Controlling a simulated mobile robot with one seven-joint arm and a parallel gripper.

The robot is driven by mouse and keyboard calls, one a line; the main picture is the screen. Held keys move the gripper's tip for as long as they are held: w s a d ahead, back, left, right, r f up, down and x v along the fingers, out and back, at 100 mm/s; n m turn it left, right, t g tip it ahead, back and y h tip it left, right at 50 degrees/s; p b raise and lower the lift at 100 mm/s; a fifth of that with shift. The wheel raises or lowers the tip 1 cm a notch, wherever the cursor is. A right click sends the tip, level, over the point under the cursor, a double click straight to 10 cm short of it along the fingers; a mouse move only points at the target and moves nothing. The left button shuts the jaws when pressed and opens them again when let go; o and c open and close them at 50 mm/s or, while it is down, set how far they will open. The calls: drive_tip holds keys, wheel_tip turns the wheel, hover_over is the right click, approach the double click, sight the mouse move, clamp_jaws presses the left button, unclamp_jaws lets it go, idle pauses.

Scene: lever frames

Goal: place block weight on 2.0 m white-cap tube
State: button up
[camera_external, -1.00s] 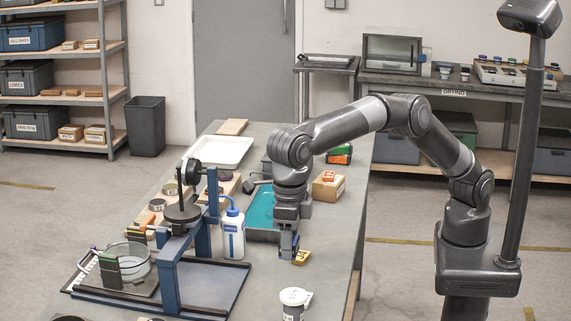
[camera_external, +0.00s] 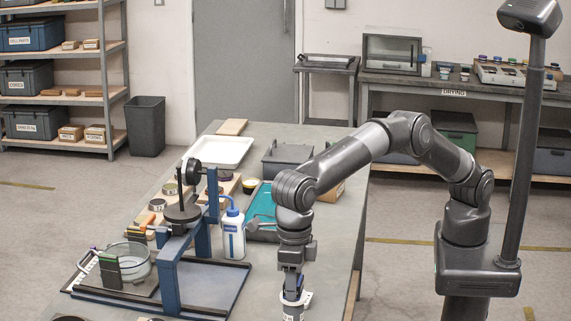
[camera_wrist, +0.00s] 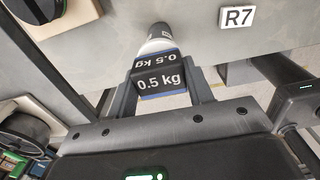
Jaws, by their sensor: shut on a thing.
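My gripper (camera_external: 293,272) points down near the front of the bench, over a white-topped container (camera_external: 293,312). In the wrist view my gripper (camera_wrist: 162,80) is shut on the block weight (camera_wrist: 160,84), a dark block with blue edges marked "0.5 kg". A white round top (camera_wrist: 158,42) shows just beyond the block; whether they touch is unclear. The container's top is partly hidden by the gripper and block in the external view. I cannot read a "2.0 m" label on it.
A blue-framed apparatus (camera_external: 168,275) with a glass dish (camera_external: 128,262) stands left of my gripper. A white wash bottle (camera_external: 232,238), a teal tray (camera_external: 262,218) and a white tray (camera_external: 220,152) lie farther back. An "R7" label (camera_wrist: 238,18) shows in the wrist view.

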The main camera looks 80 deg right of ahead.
drive_tip(key=o, duration=1.3)
drive_tip(key=shift+f, duration=0.1)
drive_tip(key=shift+o, duration=0.2)
wheel_tip(320, 180, up, 12)
